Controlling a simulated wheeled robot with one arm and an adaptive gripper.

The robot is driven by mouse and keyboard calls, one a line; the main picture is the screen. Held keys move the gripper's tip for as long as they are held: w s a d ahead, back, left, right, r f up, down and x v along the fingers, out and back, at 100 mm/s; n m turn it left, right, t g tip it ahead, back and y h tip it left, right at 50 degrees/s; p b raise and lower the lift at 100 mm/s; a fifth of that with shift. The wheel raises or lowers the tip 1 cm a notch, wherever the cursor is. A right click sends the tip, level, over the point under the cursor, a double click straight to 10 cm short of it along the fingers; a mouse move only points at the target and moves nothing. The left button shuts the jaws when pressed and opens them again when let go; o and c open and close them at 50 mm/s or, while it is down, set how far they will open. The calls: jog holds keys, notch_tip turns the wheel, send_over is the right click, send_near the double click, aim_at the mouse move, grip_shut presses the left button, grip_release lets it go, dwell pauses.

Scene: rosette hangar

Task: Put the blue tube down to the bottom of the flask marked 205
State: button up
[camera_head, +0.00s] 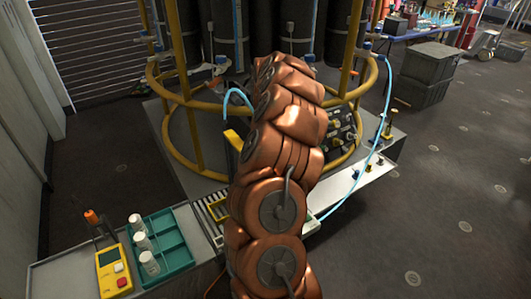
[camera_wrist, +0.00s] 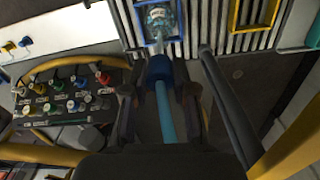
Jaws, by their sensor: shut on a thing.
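In the wrist view my gripper (camera_wrist: 158,105) is shut on the blue tube (camera_wrist: 167,122), near a dark blue collar at its end. A clear glass flask (camera_wrist: 158,18) stands in a blue square frame (camera_wrist: 143,36) beyond the fingertips. The tube's end points at the flask; I cannot tell whether it is inside the neck. No number is readable on the flask. In the head view my arm hides the gripper and flask. Light blue tubing shows there left of my arm (camera_head: 237,94) and at right (camera_head: 386,95).
A yellow square frame (camera_wrist: 236,24) sits on the slatted rack right of the flask. A panel of coloured connectors (camera_wrist: 70,100) is at left. Yellow ring rails (camera_head: 178,150) surround dark cylinders. A green tray (camera_head: 178,252) with white-capped jars and a yellow meter (camera_head: 112,272) stand at front left.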

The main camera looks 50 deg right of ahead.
jog(key=shift+f, duration=0.15)
jog(key=shift+f+b, duration=1.05)
jog(key=shift+f, duration=0.9)
jog(key=shift+f+b, duration=0.3)
jog(key=shift+b, duration=0.05)
jog(key=o, duration=1)
jog(key=shift+o, duration=0.3)
jog(key=o, duration=0.5)
jog(key=shift+r, duration=0.1)
